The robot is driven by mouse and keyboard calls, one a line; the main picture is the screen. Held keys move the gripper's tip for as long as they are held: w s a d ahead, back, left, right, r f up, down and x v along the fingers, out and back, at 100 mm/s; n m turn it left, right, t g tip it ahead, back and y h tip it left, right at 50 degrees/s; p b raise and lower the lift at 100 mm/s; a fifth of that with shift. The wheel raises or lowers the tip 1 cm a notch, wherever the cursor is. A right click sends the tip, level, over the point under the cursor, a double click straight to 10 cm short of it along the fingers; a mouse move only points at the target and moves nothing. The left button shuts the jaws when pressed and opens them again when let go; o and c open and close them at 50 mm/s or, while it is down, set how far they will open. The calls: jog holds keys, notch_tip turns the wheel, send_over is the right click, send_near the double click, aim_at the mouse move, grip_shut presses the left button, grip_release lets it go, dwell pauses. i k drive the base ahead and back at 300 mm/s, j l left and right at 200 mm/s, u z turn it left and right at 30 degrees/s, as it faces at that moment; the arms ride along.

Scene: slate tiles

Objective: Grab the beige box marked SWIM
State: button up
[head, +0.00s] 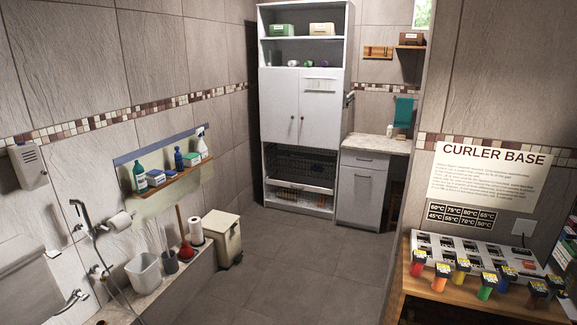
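A beige box (322,29) stands on the top open shelf of the tall white cabinet (302,100) at the back of the room. Any marking on it is too small to read. A green box (282,30) stands to its left on the same shelf, with a gap between them. My gripper is not in view.
A low grey cabinet (362,188) stands right of the tall cabinet. A beige pedal bin (223,238), paper roll and plunger stand at left. A wooden table (425,290) with colored curlers is at front right. The tiled floor (300,272) between is clear.

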aim_at(327, 29)
jog(key=i+u, duration=0.5)
jog(key=i, duration=1.9)
jog(key=i+z, duration=0.15)
jog(key=i, duration=0.35)
jog(key=i+z, duration=0.2)
jog(key=i, duration=0.3)
jog(key=i+j+z, duration=0.15)
jog(key=i, duration=0.35)
jog(key=i+j+z, duration=0.15)
jog(key=i, duration=0.35)
jog(key=l, duration=0.55)
jog(key=i+l, duration=0.1)
jog(key=l, duration=0.4)
